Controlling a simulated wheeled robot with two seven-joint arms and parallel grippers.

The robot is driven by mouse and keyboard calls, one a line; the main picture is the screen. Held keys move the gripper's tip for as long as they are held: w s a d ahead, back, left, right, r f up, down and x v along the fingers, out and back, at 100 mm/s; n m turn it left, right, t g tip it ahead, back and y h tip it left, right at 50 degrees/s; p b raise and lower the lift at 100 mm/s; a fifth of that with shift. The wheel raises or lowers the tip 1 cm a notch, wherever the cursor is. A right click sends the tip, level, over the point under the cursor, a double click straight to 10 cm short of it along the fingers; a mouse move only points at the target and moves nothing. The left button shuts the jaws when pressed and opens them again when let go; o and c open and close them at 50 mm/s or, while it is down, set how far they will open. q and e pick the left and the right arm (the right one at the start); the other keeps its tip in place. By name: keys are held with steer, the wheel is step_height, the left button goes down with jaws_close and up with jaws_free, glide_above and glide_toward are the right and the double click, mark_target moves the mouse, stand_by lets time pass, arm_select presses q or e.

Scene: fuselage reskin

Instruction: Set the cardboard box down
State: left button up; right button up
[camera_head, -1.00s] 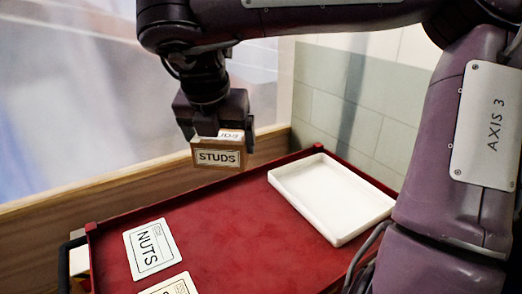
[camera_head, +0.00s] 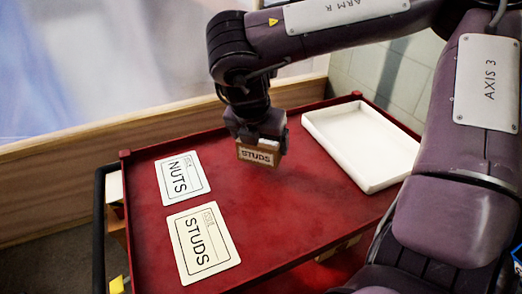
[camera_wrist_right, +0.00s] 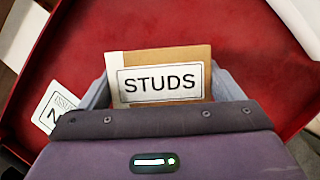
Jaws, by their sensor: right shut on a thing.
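The cardboard box (camera_head: 258,156) is small and brown with a white label reading STUDS. My right gripper (camera_head: 259,143) is shut on it and holds it over the red tray top of the cart (camera_head: 300,215). In the right wrist view the box (camera_wrist_right: 160,76) sits between the two grey fingers of my gripper (camera_wrist_right: 158,85), label facing the camera. Whether its underside touches the red surface cannot be told. A white STUDS card (camera_head: 203,243) lies on the tray, to the lower left of the box. My left gripper is not in view.
A white NUTS card (camera_head: 182,178) lies behind the STUDS card. An empty white tray (camera_head: 362,142) stands at the right of the red top. A raised rim edges the cart. A wooden ledge (camera_head: 70,185) runs behind it. The red surface between cards and tray is clear.

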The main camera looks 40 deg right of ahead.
mark_target(261, 154)
step_height(261, 154, down, 4)
steer(key=shift+r, duration=0.15)
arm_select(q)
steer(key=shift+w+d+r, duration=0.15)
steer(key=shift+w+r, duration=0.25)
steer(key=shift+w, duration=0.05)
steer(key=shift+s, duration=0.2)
arm_select(e)
steer(key=o, duration=1.1)
steer(key=shift+f, duration=0.2)
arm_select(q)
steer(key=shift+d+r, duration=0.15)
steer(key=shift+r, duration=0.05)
arm_select(e)
steer(key=shift+r, duration=0.15)
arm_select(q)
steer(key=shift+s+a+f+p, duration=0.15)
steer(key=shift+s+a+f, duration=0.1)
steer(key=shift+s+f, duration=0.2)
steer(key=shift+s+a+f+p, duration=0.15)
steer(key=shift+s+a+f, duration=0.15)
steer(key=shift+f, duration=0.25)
arm_select(e)
steer(key=v, duration=1.2)
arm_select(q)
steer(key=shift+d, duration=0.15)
